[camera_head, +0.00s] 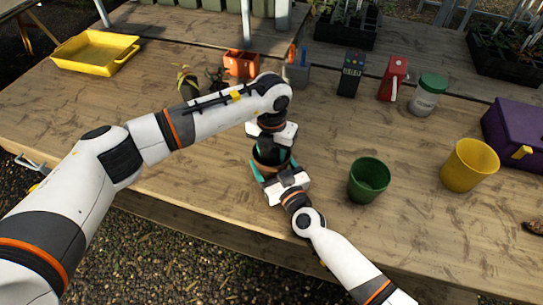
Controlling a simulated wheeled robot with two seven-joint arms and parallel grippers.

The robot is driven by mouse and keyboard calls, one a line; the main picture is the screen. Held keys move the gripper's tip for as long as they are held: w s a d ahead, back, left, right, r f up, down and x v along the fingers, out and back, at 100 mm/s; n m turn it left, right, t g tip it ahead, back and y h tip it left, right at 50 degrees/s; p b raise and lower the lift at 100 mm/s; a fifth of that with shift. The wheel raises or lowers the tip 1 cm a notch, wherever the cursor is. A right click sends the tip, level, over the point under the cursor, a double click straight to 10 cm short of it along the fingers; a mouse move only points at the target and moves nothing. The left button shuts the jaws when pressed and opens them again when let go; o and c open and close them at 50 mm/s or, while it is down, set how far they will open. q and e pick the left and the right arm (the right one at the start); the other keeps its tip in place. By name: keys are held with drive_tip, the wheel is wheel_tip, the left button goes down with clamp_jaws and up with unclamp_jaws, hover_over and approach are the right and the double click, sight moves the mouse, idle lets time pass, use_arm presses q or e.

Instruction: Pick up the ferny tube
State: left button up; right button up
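My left gripper (271,150) reaches in from the left and points down near the table's front middle. My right gripper (272,168) comes from the lower right, and its teal fingers stand apart. The two grippers are close together. A dark and brown rounded object (265,163) shows between them, mostly hidden; I cannot tell what it is or whether either gripper holds it. I cannot clearly make out a ferny tube. Small plants (188,82) stand behind my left arm, partly covered by it.
A green pot (369,180) and a yellow pot (469,165) stand right of the grippers. Behind are an orange container (242,64), a grey container (297,72), a dark device (351,74), a red item (392,78) and a green-lidded jar (428,94). A purple box (513,130) is far right.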

use_arm(q)
drive_tip(key=shift+c, duration=0.6)
wheel_tip(320, 180, up, 10)
drive_tip(key=shift+r, duration=0.1)
use_arm(e)
drive_tip(key=o, duration=1)
drive_tip(key=v, duration=1.2)
use_arm(q)
drive_tip(key=shift+s, duration=0.1)
